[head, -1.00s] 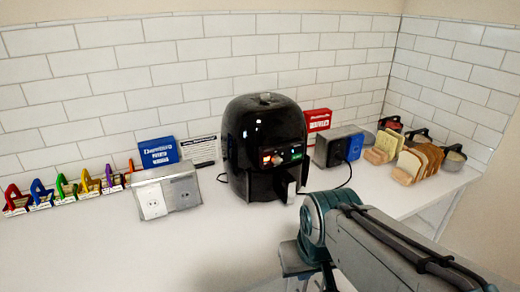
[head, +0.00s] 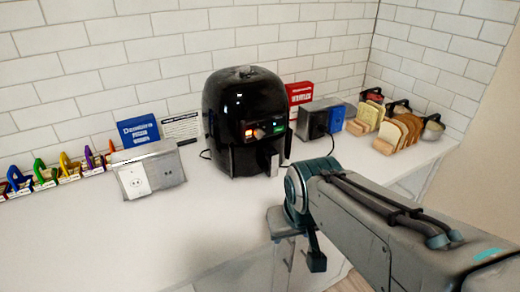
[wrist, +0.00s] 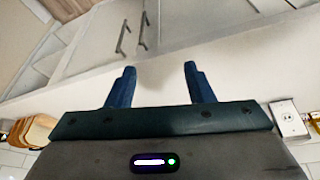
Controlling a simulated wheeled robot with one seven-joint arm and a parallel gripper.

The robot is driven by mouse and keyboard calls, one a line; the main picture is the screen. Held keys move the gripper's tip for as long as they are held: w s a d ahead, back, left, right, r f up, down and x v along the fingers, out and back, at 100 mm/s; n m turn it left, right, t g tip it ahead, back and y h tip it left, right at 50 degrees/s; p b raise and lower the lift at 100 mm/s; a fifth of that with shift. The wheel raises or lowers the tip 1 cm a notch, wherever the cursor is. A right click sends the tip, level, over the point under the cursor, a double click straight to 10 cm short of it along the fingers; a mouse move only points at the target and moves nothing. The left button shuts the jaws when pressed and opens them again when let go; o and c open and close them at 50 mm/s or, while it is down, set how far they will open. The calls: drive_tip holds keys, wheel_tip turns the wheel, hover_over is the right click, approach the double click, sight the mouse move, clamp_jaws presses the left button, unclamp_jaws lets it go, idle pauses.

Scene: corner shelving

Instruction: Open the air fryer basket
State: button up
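The black air fryer (head: 232,95) stands upright on the white counter against the tiled wall. Its basket (head: 244,160) sits in the lower front and looks closed, with the handle (head: 272,162) sticking out toward me. My gripper (head: 298,256) is in front of the fryer and to its right in the head view, near the counter's front edge and apart from the handle. In the wrist view my gripper (wrist: 160,75) has its two blue fingers spread with nothing between them. The fryer is not visible in the wrist view.
A grey outlet box (head: 148,172) stands left of the fryer and another box (head: 315,118) right of it. Bread slices (head: 400,130) stand farther right. Coloured clips (head: 68,165) line the left. The counter (head: 130,235) in front is clear. Cabinet handles (wrist: 122,38) show below.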

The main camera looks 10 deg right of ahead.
drive_tip(key=w+d+f+m+t+h+b, duration=0.1)
drive_tip(key=w+d+f+t+h+b, duration=0.15)
drive_tip(key=w+d+t+b, duration=0.45)
drive_tip(key=n+t+y+b, duration=0.4)
drive_tip(key=t+y+b, duration=0.3)
drive_tip(key=y+b, duration=0.1)
approach(275, 160)
drive_tip(key=shift+h, duration=0.25)
drive_tip(key=x, duration=1)
drive_tip(key=shift+w+a, duration=0.2)
drive_tip(key=shift+w, duration=0.05)
clamp_jaws()
